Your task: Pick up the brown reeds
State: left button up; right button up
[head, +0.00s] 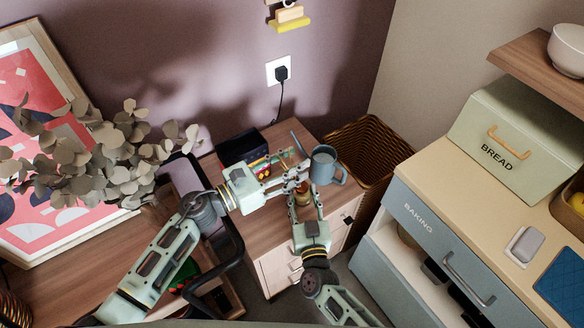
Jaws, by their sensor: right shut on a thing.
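A small amber-brown object (303,190), which looks like the base of the brown reeds, is on or just above the small wooden cabinet (257,228). It sits between the fingers of my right gripper (304,196), which comes up from below and is shut on it. Thin sticks (298,144) show just above, but I cannot tell if they belong to it. My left gripper (300,175) reaches in from the left, close above the right one. Its fingers overlap the scene there, and I cannot tell if they are open.
A blue-grey mug (323,168) is right beside the fingertips. A black box-like device (240,150) stands at the cabinet's back left. A wicker basket (372,150) is to the right. A leafy plant (110,165) spreads over the left side. A counter with a bread box (515,125) is at right.

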pick_arm(q)
jog(key=c, duration=0.6)
pick_arm(e)
jog(key=shift+f, duration=0.1)
pick_arm(q)
jog(key=shift+o, duration=0.2)
notch_tip(320, 180, up, 10)
pick_arm(e)
jog(key=o, duration=1.4)
